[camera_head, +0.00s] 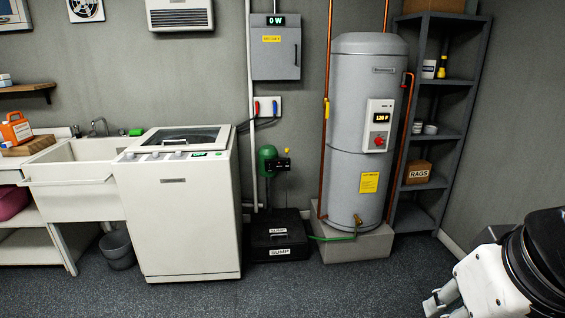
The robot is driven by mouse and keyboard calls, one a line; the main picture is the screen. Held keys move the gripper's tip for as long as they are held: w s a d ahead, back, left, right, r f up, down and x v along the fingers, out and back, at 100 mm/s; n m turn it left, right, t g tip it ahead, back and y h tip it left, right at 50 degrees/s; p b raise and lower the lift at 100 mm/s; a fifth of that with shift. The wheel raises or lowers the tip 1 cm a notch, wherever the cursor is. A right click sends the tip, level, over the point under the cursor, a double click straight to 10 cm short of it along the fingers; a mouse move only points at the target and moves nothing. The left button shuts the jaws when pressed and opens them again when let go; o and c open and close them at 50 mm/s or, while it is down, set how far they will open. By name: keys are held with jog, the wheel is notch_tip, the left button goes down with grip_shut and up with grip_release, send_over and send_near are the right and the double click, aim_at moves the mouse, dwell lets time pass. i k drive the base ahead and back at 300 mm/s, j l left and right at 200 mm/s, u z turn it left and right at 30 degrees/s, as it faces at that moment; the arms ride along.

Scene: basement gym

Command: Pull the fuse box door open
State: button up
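The fuse box (275,53) is a grey metal cabinet on the back wall, above and right of the washing machine. Its door looks shut, with a yellow label on the front and a small dark handle or latch at the right edge. A small display reading "0 W" sits at its top. My gripper (440,304) is at the lower right, far from the fuse box and cut by the bottom edge. Nothing shows in it, and its opening is not clear.
A white washing machine (181,220) stands below and left of the fuse box. A black sump box (280,236) and a green pump (267,160) are beneath it. A grey water heater (347,95) on a block stands to the right, beside a shelf (449,132). The front floor is open.

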aim_at(277, 52)
jog(key=i+u, duration=0.3)
jog(key=i, duration=1.55)
